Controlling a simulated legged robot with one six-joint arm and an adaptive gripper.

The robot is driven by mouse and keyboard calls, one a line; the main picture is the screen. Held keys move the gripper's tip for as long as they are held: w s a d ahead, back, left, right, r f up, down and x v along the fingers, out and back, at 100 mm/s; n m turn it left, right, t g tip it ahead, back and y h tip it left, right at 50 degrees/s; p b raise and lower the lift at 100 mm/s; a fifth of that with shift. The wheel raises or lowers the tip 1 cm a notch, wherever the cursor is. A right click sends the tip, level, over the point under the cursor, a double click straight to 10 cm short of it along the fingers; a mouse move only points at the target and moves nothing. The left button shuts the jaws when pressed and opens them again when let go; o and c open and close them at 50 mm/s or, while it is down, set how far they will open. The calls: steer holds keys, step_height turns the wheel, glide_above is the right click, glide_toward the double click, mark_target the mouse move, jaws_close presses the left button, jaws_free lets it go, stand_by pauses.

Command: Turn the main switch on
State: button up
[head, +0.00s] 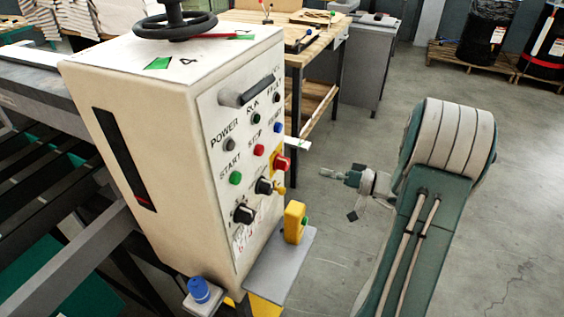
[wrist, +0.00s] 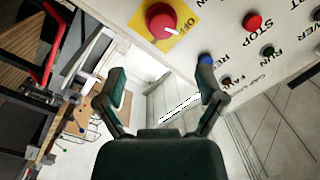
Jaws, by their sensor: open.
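The main switch is a red knob (head: 281,162) on a yellow plate at the right edge of the white control cabinet's front face. In the wrist view the red knob (wrist: 161,20) sits at the top, with a white mark beside the lettering OFF. The plate's other lettering is partly cut off by the frame. My gripper (head: 335,174) is to the right of the cabinet, apart from it, at about knob height. In the wrist view my gripper (wrist: 162,84) has its two fingers spread, with nothing between them. The knob lies beyond the fingertips.
The white cabinet (head: 125,75) also carries a green button (head: 235,178), a red button (head: 259,150), black knobs (head: 244,214) and a handle (head: 246,93). A yellow block (head: 294,222) stands on a grey shelf (head: 290,262) below. A wooden workbench (head: 318,45) is behind. Floor at right is open.

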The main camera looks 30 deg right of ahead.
mark_target(288, 165)
steer(key=x, duration=1.1)
steer(key=shift+s, duration=0.1)
steer(key=c, duration=1.1)
